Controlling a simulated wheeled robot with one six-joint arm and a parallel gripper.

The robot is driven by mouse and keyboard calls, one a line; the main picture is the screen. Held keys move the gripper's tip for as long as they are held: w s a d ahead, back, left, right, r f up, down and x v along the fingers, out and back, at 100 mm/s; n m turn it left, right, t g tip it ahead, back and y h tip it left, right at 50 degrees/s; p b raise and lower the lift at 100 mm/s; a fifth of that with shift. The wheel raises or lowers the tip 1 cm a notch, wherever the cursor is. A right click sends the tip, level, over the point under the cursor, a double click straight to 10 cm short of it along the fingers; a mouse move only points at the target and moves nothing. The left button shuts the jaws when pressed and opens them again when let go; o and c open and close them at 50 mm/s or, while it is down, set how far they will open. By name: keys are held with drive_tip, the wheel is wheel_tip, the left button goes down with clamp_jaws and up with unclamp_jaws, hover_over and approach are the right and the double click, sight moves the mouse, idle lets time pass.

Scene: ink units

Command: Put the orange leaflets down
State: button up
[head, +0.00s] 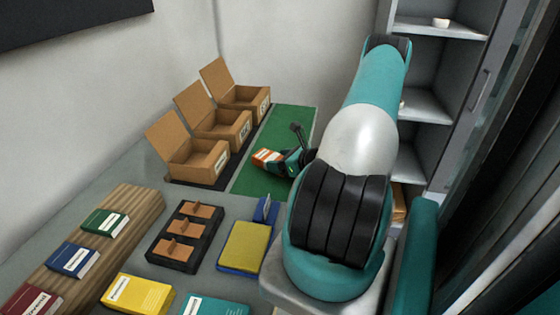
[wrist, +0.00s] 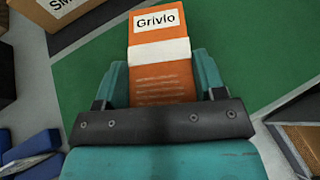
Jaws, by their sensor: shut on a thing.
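The orange leaflets (head: 266,156) are a small stack with a white band and a white label reading "Grivlo". They also show in the wrist view (wrist: 162,77), between the two teal fingers. My gripper (head: 280,160) is shut on them over the green mat (head: 290,122). In the wrist view my gripper (wrist: 160,88) holds the near part of the stack, and the labelled end points away. I cannot tell whether the stack touches the mat. The lower end of the stack is hidden by the gripper's dark bar.
Three open cardboard boxes (head: 196,161) stand in a row left of the mat. A dark tray with brown dividers (head: 185,237), a yellow pad (head: 244,246) and several books (head: 73,259) lie nearer. Grey shelves (head: 425,104) stand right. The mat's far part is clear.

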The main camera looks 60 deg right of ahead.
drive_tip(key=o, duration=1.1)
drive_tip(key=shift+c, duration=0.2)
drive_tip(key=shift+r, duration=0.1)
drive_tip(key=v, duration=1.2)
drive_tip(key=shift+b, duration=0.45)
